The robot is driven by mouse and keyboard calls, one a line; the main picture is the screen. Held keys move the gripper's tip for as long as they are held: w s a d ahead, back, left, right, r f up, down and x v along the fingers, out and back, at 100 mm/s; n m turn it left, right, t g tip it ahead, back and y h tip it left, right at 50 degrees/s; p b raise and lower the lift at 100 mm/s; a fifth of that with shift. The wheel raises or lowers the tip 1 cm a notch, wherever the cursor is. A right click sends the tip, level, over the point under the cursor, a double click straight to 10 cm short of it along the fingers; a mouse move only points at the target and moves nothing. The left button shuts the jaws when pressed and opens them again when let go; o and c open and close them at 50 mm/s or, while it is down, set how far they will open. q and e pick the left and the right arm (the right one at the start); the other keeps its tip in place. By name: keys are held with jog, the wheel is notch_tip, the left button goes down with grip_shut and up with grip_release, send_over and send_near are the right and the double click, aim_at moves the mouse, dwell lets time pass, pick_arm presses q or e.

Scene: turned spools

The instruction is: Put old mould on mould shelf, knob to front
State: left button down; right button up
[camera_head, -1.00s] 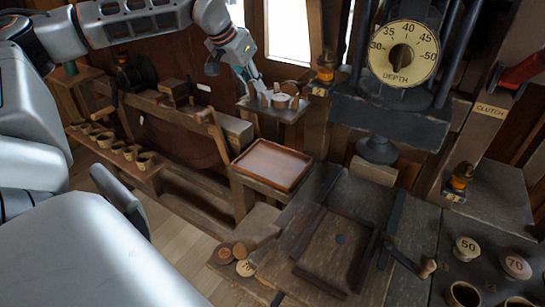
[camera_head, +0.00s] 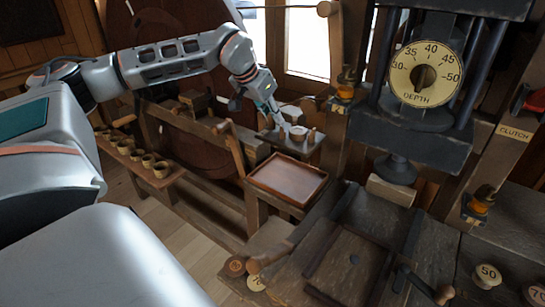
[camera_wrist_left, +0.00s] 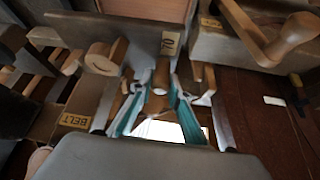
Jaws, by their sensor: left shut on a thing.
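My left gripper (camera_head: 284,127) is over the small wooden mould shelf (camera_head: 305,152) at the back centre in the head view. In the left wrist view, its teal fingers (camera_wrist_left: 160,108) are closed around a narrow, light wooden piece, seemingly the knob of the old mould (camera_wrist_left: 161,76). The fingers hide much of it, and I cannot tell whether it touches the shelf. A round light wooden piece (camera_wrist_left: 103,60) with a dark mark stands beside the fingers. My right gripper is not in view.
An empty reddish tray (camera_head: 287,178) stands just in front of the shelf. A press with a depth dial (camera_head: 427,73) rises to the right. A row of small cups (camera_head: 148,161) lines a ledge at left. A "BELT" label (camera_wrist_left: 75,121) is near the gripper.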

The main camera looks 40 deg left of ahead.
pick_arm(q)
jog(key=shift+f, duration=1.65)
notch_tip(320, 180, down, 7)
jog(key=b, duration=0.4)
jog(key=shift+a+f, duration=0.1)
jog(key=shift+f, duration=0.1)
jog(key=shift+f+b, duration=0.3)
jog(key=shift+f, duration=1.55)
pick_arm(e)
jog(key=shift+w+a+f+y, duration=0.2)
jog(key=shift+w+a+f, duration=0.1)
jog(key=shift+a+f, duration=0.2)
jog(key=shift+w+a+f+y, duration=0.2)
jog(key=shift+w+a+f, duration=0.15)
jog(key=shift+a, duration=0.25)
pick_arm(q)
jog(key=shift+f, duration=0.15)
jog(key=c, duration=2)
grip_release()
jog(key=shift+f, duration=0.1)
jog(key=shift+o, duration=0.5)
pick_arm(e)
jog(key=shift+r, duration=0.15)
